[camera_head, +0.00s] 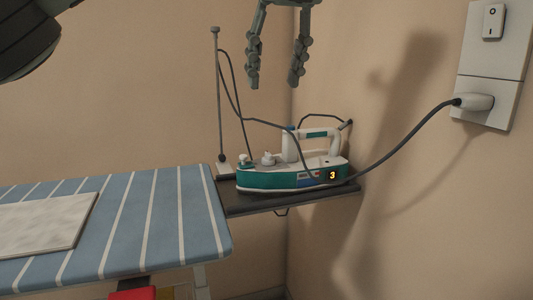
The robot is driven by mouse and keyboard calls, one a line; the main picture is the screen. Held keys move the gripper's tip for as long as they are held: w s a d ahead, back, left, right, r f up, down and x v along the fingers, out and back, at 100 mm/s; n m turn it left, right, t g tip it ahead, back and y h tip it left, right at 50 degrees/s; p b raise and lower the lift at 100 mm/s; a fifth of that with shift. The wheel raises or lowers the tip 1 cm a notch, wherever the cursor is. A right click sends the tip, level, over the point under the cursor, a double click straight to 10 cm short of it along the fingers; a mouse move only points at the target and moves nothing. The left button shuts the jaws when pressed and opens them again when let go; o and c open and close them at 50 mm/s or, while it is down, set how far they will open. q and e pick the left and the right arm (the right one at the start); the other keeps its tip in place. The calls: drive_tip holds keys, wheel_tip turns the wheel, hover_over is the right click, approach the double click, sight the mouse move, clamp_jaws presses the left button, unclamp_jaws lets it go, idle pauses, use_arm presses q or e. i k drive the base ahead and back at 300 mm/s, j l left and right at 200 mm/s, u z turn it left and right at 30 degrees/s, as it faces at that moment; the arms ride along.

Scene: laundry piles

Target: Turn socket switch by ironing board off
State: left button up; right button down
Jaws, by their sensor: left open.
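The socket switch (492,22) is a small white rocker with dark marks, on a grey wall plate at the upper right. The ironing board (150,215) has a blue and white striped cover and stands at the lower left. My left gripper (274,82) hangs at the top centre, open and empty, fingers pointing down. It is well left of the switch in the picture. My right gripper is not in view.
The white and green iron stands on a dark rest (290,198) at the board's right end, with a lit orange 3. A thin cord-holder pole (218,100) rises behind it. A pale flat panel (45,225) lies on the board. The wall left of the socket is bare.

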sight(494, 16)
drive_tip(key=k, duration=1.15)
